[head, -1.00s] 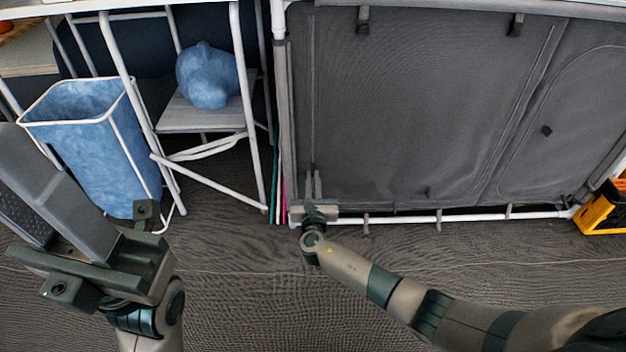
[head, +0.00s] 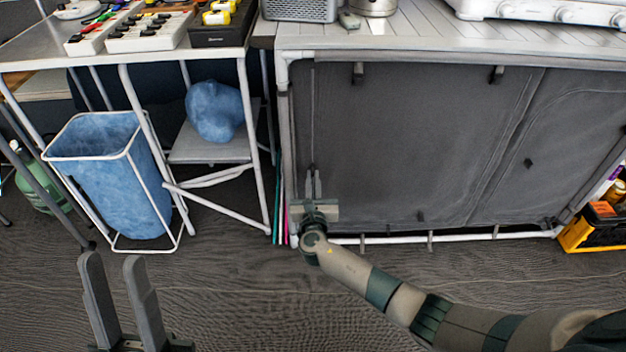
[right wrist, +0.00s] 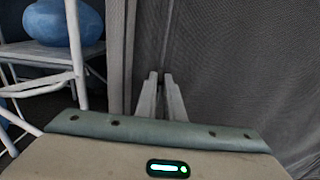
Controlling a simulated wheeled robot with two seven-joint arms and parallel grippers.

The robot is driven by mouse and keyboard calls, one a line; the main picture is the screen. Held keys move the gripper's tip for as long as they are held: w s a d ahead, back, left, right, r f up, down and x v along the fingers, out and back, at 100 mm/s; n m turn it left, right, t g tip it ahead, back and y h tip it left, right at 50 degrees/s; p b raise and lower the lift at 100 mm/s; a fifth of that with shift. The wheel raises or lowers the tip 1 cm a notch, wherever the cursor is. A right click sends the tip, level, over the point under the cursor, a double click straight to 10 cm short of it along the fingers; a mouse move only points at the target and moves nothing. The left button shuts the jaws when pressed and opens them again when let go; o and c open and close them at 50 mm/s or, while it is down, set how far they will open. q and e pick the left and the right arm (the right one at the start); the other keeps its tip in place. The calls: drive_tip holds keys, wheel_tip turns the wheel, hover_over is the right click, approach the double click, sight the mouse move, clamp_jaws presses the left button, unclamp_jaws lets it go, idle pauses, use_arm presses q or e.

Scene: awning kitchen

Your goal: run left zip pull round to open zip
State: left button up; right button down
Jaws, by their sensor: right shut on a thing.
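The grey fabric front (head: 410,140) of the kitchen unit hangs below the counter, with a left zip (head: 312,115) running up near its left edge. My right gripper (head: 313,176) is at the lower end of this zip, shut on the left zip pull. The pull is mostly hidden between the fingertips; in the right wrist view the fingers (right wrist: 161,80) point up at the fabric, with a zip line above them. The panel looks closed. My left gripper (head: 112,258) is open and empty, low at the left over the floor, away from the unit.
A blue fabric bin (head: 108,190) and a shelf with a blue rounded bag (head: 215,111) stand left of the unit. White frame legs stand close beside my right gripper. A yellow-black crate (head: 590,232) is at the far right. The floor in front is clear.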

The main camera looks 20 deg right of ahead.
use_arm(q)
drive_tip(key=w+d+f+g+y+p, duration=0.2)
drive_tip(key=f+g+p, duration=0.3)
drive_tip(key=f, duration=0.4)
drive_tip(key=w+d+f+g+y+p, duration=0.2)
drive_tip(key=w+d+f+g, duration=0.1)
drive_tip(key=f+g, duration=0.45)
drive_tip(key=s+a+f+g+y+p, duration=0.1)
drive_tip(key=s+a+f+g+p, duration=0.15)
drive_tip(key=f, duration=0.25)
drive_tip(key=s+a+f+n+g+y+p, duration=0.1)
drive_tip(key=s+a+f+g, duration=0.1)
drive_tip(key=f+g, duration=0.2)
drive_tip(key=s+a+f+g+y+p, duration=0.1)
drive_tip(key=s+a+f+g+p, duration=0.15)
drive_tip(key=f, duration=0.25)
drive_tip(key=s+a+g+y+p, duration=0.3)
drive_tip(key=s+a+g+p, duration=0.2)
drive_tip(key=a, duration=0.2)
wheel_tip(320, 180, down, 19)
drive_tip(key=d+t+p, duration=0.1)
drive_tip(key=p, duration=0.8)
drive_tip(key=shift+w+d+r+t+h, duration=0.2)
drive_tip(key=shift+w+t+h, duration=0.15)
drive_tip(key=shift+w+h, duration=0.05)
